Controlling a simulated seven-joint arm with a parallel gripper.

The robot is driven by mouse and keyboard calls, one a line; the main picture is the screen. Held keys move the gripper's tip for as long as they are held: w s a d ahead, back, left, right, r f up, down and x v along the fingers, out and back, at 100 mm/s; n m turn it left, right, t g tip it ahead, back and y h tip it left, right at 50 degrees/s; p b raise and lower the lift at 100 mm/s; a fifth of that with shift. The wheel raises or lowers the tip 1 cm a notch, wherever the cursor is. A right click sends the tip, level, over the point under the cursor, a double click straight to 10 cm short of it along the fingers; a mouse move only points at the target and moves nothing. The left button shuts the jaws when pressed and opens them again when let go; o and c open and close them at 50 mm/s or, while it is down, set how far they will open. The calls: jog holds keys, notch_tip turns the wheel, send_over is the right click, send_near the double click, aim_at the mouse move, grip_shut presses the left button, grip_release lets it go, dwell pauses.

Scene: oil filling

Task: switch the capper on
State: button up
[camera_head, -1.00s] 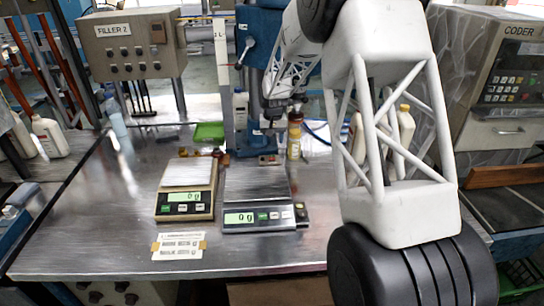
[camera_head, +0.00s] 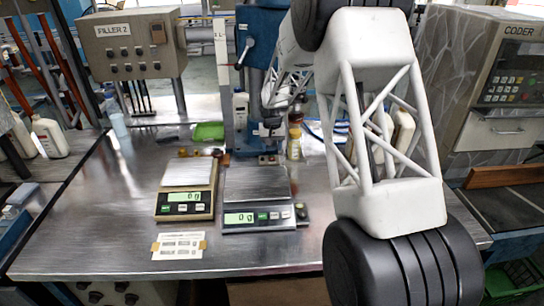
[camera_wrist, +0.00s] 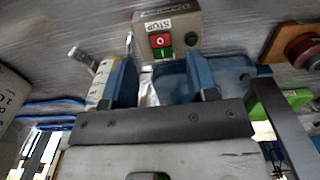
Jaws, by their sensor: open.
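The capper (camera_head: 262,35) is the blue upright machine behind the right-hand scale in the head view. In the wrist view, a grey switch box (camera_wrist: 182,18) has a STOP label, a red O button (camera_wrist: 160,40), a green I button (camera_wrist: 163,53) and a dark green round knob (camera_wrist: 191,39). My gripper (camera_wrist: 160,65) is open, its two blue fingers pointing at the box with the red and green buttons between them in the picture. I cannot tell whether it touches the box. In the head view my gripper (camera_head: 272,128) is small and dark in front of the capper's column.
Two scales, a beige one (camera_head: 187,172) and a grey one (camera_head: 256,182), stand in front of the capper. A yellowish bottle (camera_head: 294,146) stands right of my gripper. A green tray (camera_head: 208,131) lies to its left. Bare steel table (camera_head: 110,220) shows at the front left.

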aim_at(272, 159)
jog(key=shift+f, duration=2.3)
jog(key=c, duration=0.9)
jog(key=shift+w+g, duration=0.1)
jog(key=shift+g, duration=0.4)
jog(key=o, duration=0.9)
